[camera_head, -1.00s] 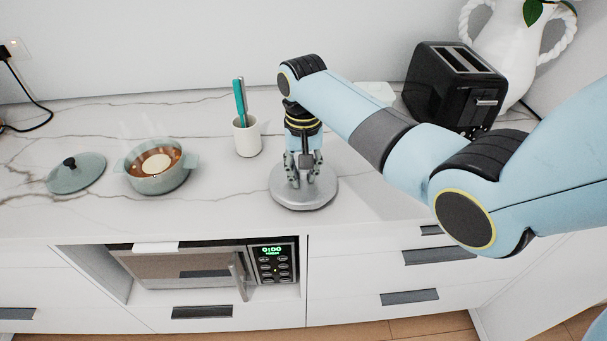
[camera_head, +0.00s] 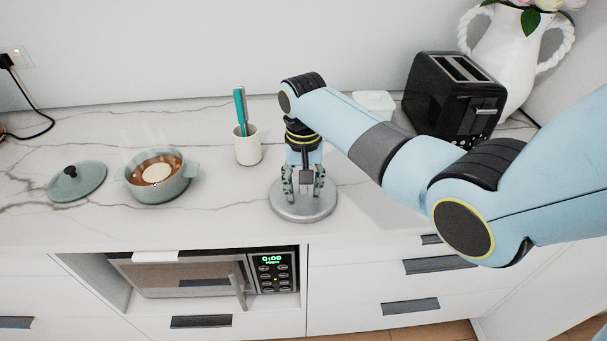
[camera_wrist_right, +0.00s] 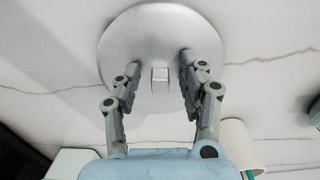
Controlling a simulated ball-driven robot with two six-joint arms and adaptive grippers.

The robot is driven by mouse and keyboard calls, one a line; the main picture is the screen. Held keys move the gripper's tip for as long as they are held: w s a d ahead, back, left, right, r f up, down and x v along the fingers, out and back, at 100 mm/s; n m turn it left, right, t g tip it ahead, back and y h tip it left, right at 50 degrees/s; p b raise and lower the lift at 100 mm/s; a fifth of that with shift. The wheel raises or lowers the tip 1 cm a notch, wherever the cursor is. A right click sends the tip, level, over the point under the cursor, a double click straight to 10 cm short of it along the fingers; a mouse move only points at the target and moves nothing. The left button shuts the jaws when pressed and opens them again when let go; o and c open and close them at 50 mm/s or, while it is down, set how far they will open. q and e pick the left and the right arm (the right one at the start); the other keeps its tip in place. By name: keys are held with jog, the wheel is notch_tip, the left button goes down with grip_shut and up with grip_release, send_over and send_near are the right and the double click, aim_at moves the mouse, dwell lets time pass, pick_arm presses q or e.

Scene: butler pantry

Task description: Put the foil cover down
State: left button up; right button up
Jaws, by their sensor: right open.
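The foil cover (camera_head: 303,212) is a round, silvery disc with a small square knob on top. It lies flat on the marble counter, right of the white cup. In the right wrist view the cover (camera_wrist_right: 160,30) shows its knob (camera_wrist_right: 160,75) between the fingers. My right gripper (camera_head: 304,192) points down over the middle of the cover. In the right wrist view the right gripper (camera_wrist_right: 156,95) is open, with fingers apart on both sides of the knob and a gap to it. My left gripper is not in view.
A steaming pot (camera_head: 172,188) and its lid (camera_head: 77,182) are at left. A white cup (camera_head: 248,147) with a teal-handled utensil stands behind the cover. A black toaster (camera_head: 452,100) and white vase (camera_head: 505,55) are at right. A microwave (camera_head: 190,275) sits below the counter.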

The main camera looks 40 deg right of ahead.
aim_at(304, 195)
notch_tip(304, 195, up, 12)
dwell(0.4)
dwell(0.3)
